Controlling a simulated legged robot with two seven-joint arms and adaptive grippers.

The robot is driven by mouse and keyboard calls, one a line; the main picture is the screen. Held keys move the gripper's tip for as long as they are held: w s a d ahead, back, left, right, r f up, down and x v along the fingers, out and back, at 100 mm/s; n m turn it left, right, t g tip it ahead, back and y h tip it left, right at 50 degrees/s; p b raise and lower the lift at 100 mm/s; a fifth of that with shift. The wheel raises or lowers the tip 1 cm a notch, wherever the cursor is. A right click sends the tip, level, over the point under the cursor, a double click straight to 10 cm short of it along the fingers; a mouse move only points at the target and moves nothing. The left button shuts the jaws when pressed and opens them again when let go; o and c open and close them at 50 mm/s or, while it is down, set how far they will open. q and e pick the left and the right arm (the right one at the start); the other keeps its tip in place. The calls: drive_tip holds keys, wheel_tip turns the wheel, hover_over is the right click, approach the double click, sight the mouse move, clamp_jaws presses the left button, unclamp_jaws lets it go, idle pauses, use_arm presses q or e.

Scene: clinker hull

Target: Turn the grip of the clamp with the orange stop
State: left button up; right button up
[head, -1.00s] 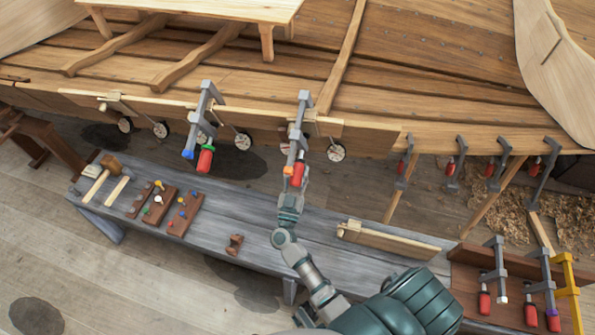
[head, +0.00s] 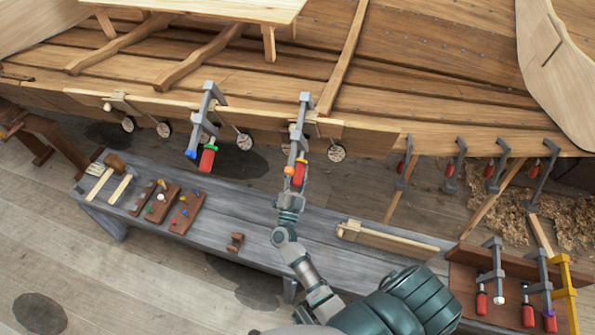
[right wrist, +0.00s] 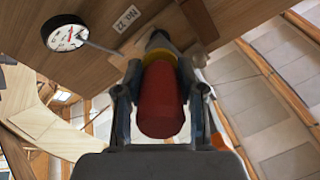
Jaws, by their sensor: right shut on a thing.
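The clamp with the orange stop (head: 289,170) hangs on the plank edge of the hull at the middle of the head view. Its grey bar (head: 302,125) runs up over the plank, and its red grip (head: 299,175) is at the lower end. My right gripper (head: 296,187) is at the grip from below. In the right wrist view the red grip (right wrist: 162,100) lies between the two fingers, which close on its sides. A yellow collar (right wrist: 158,58) shows beyond it, and the orange stop (right wrist: 218,141) shows at lower right. My left gripper is out of view.
Another clamp (head: 208,120) with a blue stop and red grip hangs to the left. Round dials (head: 336,153) hang along the plank. The grey bench (head: 265,215) below carries mallets, peg boards and a wooden strip. More clamps (head: 499,270) stand at lower right.

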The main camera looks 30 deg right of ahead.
drive_tip(key=shift+m, duration=0.5)
drive_tip(key=o, duration=1.1)
drive_tip(key=shift+o, duration=0.2)
drive_tip(key=v, duration=1.2)
